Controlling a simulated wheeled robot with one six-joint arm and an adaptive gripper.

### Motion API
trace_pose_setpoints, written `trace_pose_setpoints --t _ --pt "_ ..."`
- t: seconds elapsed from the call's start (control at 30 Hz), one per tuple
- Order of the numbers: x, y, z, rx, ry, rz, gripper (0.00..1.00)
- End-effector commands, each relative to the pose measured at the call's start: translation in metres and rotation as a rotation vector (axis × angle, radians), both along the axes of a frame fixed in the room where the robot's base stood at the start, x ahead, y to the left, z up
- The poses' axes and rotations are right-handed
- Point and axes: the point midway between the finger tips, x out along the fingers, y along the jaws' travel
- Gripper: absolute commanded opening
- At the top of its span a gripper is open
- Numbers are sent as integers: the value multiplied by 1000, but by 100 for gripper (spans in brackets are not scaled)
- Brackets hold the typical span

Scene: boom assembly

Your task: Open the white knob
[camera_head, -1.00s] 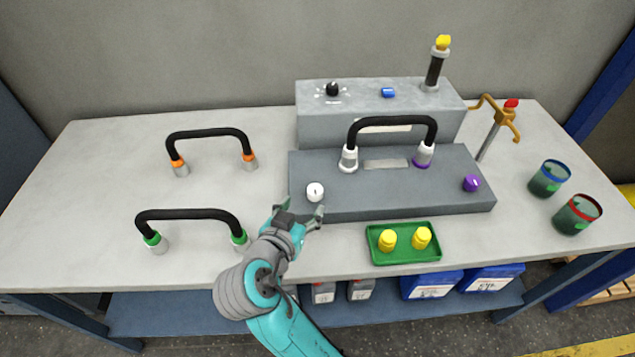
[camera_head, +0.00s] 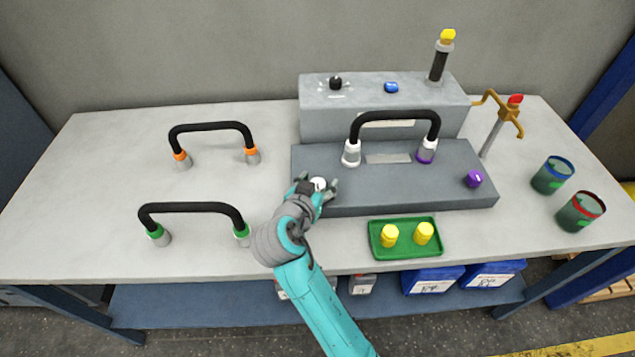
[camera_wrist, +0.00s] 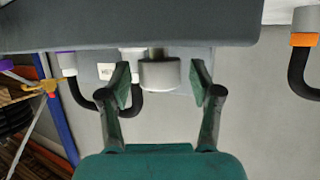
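The white knob (camera_head: 318,184) sits on the left part of the lower grey block's top (camera_head: 400,200). My gripper (camera_head: 318,186) is at the knob, with one finger on each side of it. In the wrist view, the knob (camera_wrist: 159,74) shows as a pale cylinder between the two spread fingertips (camera_wrist: 160,88). Gaps show between the knob and both fingers, so the gripper is open around it and not closed on it. In the head view the gripper hides part of the knob.
A black hose handle (camera_head: 394,116) with white and purple ends stands on the block behind the knob. A purple knob (camera_head: 474,179) is at the block's right. A green tray (camera_head: 405,252) with yellow pieces lies in front. Two hose handles stand on the table at left.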

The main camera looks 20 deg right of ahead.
Motion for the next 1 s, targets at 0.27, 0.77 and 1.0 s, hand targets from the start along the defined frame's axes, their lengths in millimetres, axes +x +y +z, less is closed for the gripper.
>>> trace_pose_setpoints --t 0.27,0.77,1.0 --pt "0 0 0 0 0 0 3" --pt "-2 -2 0 0 0 131 3" --pt "-2 -2 0 2 -1 318 3"
